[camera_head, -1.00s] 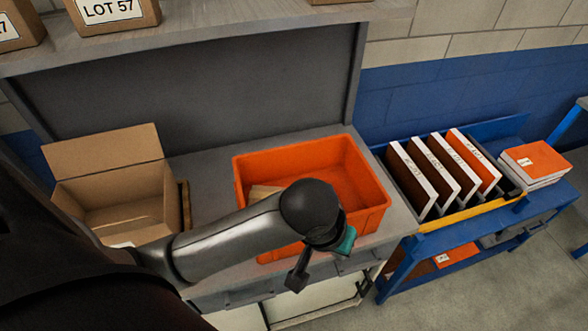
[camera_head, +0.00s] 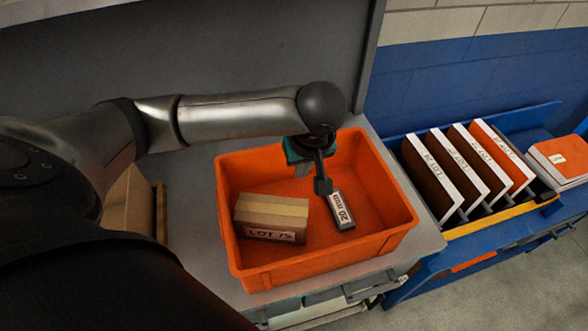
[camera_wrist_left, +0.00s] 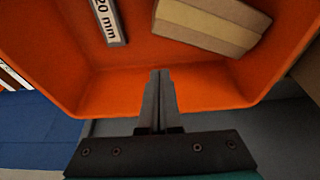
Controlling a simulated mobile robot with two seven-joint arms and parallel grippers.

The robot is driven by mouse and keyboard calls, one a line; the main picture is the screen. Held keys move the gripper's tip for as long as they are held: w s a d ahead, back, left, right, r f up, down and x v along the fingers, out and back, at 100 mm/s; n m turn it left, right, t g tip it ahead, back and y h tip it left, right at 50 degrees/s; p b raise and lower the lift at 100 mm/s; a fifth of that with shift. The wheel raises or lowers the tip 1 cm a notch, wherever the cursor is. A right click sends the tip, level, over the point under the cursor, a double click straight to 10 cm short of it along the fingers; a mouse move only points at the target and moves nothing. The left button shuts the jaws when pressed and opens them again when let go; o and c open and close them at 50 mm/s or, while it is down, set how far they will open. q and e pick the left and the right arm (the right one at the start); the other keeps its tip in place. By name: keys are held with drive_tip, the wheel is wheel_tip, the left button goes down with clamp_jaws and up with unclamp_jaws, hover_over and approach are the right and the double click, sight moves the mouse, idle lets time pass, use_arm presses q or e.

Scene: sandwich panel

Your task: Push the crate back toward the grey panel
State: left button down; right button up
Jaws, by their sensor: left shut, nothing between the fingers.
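The orange crate (camera_head: 250,262) stands on the grey counter in front of the grey panel (camera_head: 230,60), with bare counter between them. Inside it lie a cardboard box marked LOT 75 (camera_head: 262,212) and a dark block labelled 20 mm (camera_head: 341,210). My left gripper (camera_head: 323,187) points down over the back part of the crate, shut and empty. In the left wrist view, the shut fingers (camera_wrist_left: 160,74) overlap the crate's wall (camera_wrist_left: 215,88); I cannot tell whether they touch it. My right gripper is not in view.
An open cardboard carton (camera_head: 125,205) stands left of the crate, partly hidden by my arm.

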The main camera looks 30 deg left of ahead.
use_arm(q)
drive_tip(key=f, duration=0.2)
drive_tip(key=b, duration=0.2)
approach(291, 180)
drive_tip(key=f, duration=0.1)
drive_tip(key=s+d+f, duration=0.1)
drive_tip(key=d+f, duration=0.1)
drive_tip(key=f, duration=0.1)
drive_tip(key=shift+s+d, duration=0.1)
drive_tip(key=shift+s, duration=0.25)
drive_tip(key=shift+w+a+f, duration=0.15)
drive_tip(key=shift+w+a, duration=0.4)
drive_tip(key=shift+a, duration=0.05)
drive_tip(key=shift+w+a+f, duration=0.15)
drive_tip(key=shift+w+a, duration=0.4)
drive_tip(key=shift+a, duration=0.05)
drive_tip(key=shift+w+a, duration=0.3)
drive_tip(key=shift+a, duration=0.1)
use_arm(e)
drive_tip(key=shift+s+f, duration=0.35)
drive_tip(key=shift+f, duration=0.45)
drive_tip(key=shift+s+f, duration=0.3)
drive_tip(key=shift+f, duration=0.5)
